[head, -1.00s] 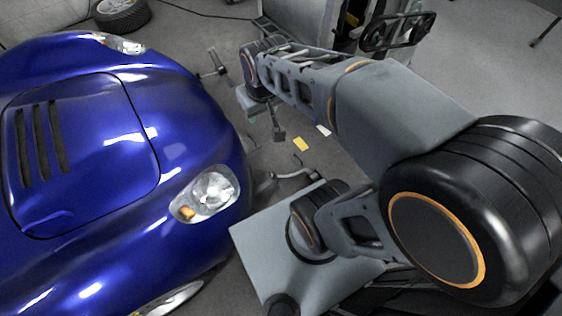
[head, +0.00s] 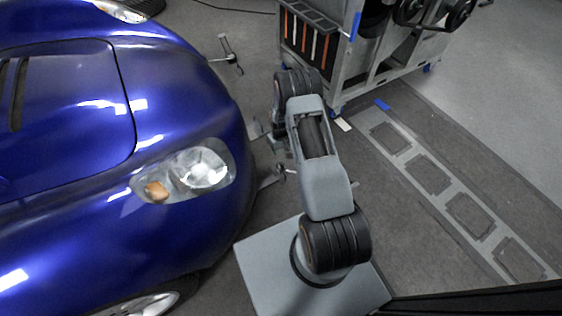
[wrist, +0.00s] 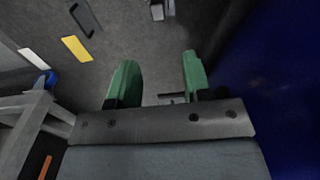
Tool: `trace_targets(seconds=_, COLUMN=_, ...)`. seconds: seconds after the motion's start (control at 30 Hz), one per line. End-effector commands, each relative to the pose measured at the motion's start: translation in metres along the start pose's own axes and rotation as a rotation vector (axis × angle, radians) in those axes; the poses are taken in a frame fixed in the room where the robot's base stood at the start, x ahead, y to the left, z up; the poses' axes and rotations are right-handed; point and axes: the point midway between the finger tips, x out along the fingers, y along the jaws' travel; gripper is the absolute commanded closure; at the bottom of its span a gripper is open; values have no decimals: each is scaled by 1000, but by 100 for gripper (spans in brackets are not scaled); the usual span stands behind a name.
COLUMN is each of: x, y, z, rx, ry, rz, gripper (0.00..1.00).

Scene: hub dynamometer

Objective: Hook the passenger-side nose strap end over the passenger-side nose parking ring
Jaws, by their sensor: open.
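My gripper (wrist: 159,64) is open in the wrist view, with two green fingers apart and nothing held between them. A small dark bar (wrist: 176,97) shows beyond the fingers, low between them; I cannot tell what it is. In the head view my gripper's fingers cannot be made out, and my arm stands just right of the blue car's nose (head: 225,150). A grey metal bracket with a crank-like end (head: 228,55) stands off the far nose. A similar metal piece (head: 281,172) shows beside the near headlight. I cannot identify the strap end or the parking ring with certainty.
A grey tool cart (head: 345,60) with orange-handled tools stands at the back. A floor strip with dark plates (head: 430,175) runs along the right. In the wrist view, yellow (wrist: 77,48) and white (wrist: 33,58) floor patches lie left, and the car's blue side fills the right.

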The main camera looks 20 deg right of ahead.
Motion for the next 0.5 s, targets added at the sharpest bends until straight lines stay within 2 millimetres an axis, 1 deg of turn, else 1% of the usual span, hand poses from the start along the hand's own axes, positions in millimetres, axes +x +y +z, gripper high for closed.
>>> trace_targets(seconds=0.03, x=20, y=1, z=3, rx=0, ry=-6, rz=-2, gripper=55)
trace_targets(seconds=0.13, x=37, y=2, z=6, rx=-3, ry=-10, rz=-3, gripper=55)
trace_targets(seconds=0.23, x=46, y=2, z=7, rx=-4, ry=-13, rz=-4, gripper=55)
trace_targets(seconds=0.5, x=58, y=3, z=8, rx=-5, ry=-14, rz=-5, gripper=55)
